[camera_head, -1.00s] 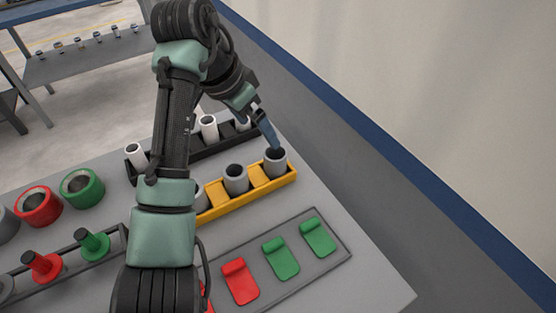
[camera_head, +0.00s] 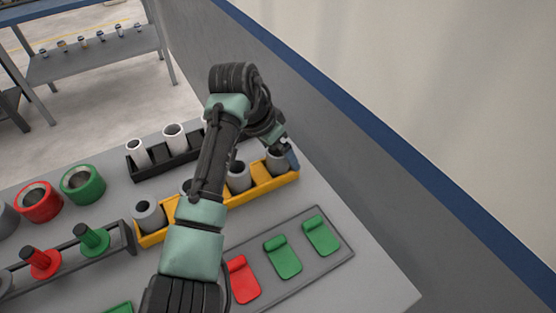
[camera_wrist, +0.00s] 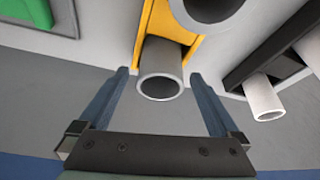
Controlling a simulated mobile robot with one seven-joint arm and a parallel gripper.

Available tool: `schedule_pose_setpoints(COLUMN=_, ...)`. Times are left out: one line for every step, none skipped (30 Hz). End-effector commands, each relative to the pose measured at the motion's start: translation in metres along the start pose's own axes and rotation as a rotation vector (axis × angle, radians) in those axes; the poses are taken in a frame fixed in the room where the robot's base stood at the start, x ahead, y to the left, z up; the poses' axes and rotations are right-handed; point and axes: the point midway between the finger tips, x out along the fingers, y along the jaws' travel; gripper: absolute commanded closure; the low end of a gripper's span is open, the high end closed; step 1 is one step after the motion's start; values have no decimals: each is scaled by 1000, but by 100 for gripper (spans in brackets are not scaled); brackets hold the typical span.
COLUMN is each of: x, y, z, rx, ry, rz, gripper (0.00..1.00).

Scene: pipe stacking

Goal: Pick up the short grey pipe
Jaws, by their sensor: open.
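Several grey pipes stand upright in a yellow rack (camera_head: 262,190) on the table. The grey pipe at the rack's right end (camera_head: 275,158) is partly covered by my gripper (camera_head: 290,153). In the wrist view this grey pipe (camera_wrist: 161,62) shows its open end between my gripper's two blue fingers (camera_wrist: 160,76). The fingers are spread, with a gap on each side of the pipe. A neighbouring grey pipe (camera_wrist: 205,10) looks larger at the top edge. I cannot tell for sure which pipe is shorter.
A black rack (camera_head: 150,172) with white pipes (camera_head: 174,137) stands behind the yellow one. Red and green rings (camera_head: 82,184) and spools (camera_head: 92,240) are to the left. A grey tray (camera_head: 340,250) with red and green pieces lies in front. A wall is right.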

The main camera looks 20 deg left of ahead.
Motion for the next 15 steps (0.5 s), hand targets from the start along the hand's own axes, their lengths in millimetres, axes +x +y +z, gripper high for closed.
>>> schedule_pose_setpoints(x=0, y=0, z=0, rx=0, ry=0, rz=0, gripper=2)
schedule_pose_setpoints(x=0, y=0, z=0, rx=0, ry=0, rz=0, gripper=2)
schedule_pose_setpoints(x=0, y=0, z=0, rx=1, ry=0, rz=0, gripper=2)
schedule_pose_setpoints(x=0, y=0, z=0, rx=0, ry=0, rz=0, gripper=3)
schedule_pose_setpoints(x=0, y=0, z=0, rx=0, ry=0, rz=0, gripper=9)
schedule_pose_setpoints(x=0, y=0, z=0, rx=0, ry=0, rz=0, gripper=16)
schedule_pose_setpoints(x=0, y=0, z=0, rx=0, ry=0, rz=0, gripper=21)
schedule_pose_setpoints(x=0, y=0, z=0, rx=0, ry=0, rz=0, gripper=27)
schedule_pose_setpoints(x=0, y=0, z=0, rx=0, ry=0, rz=0, gripper=34)
schedule_pose_setpoints(x=0, y=0, z=0, rx=0, ry=0, rz=0, gripper=39)
schedule_pose_setpoints(x=0, y=0, z=0, rx=0, ry=0, rz=0, gripper=45)
schedule_pose_setpoints(x=0, y=0, z=0, rx=0, ry=0, rz=0, gripper=52)
schedule_pose_setpoints(x=-1, y=0, z=0, rx=0, ry=0, rz=0, gripper=57)
schedule_pose_setpoints(x=-1, y=0, z=0, rx=0, ry=0, rz=0, gripper=63)
schedule_pose_setpoints(x=-1, y=0, z=0, rx=0, ry=0, rz=0, gripper=70)
